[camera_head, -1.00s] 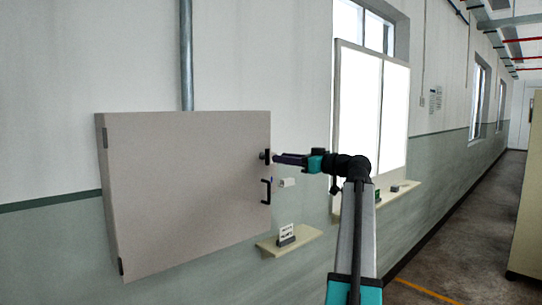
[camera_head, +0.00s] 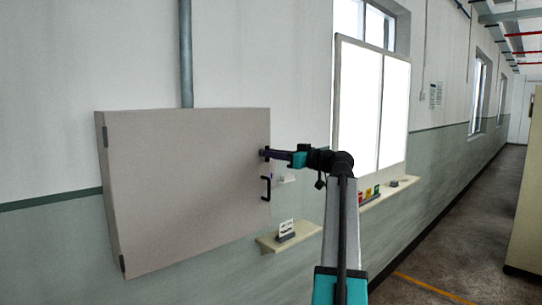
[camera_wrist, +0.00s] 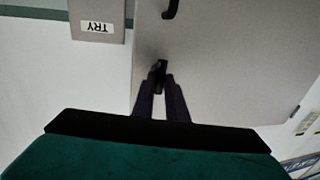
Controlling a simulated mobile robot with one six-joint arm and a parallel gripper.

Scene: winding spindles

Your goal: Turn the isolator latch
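The isolator latch (camera_wrist: 160,72) is a small dark bar on the front of a grey wall cabinet (camera_head: 190,190), near its right edge. In the head view my gripper covers most of the latch. My gripper (camera_wrist: 162,80) reaches it from the right, and its two dark purple fingers stand one on each side of it in the wrist view. The fingers are apart with a narrow gap; whether they touch the latch I cannot tell. My gripper also shows in the head view (camera_head: 266,153).
A black door handle (camera_head: 266,188) sits just below the latch. A small ledge (camera_head: 270,243) with a white sign card (camera_head: 286,228) is below right. A grey conduit (camera_head: 186,55) rises above the cabinet.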

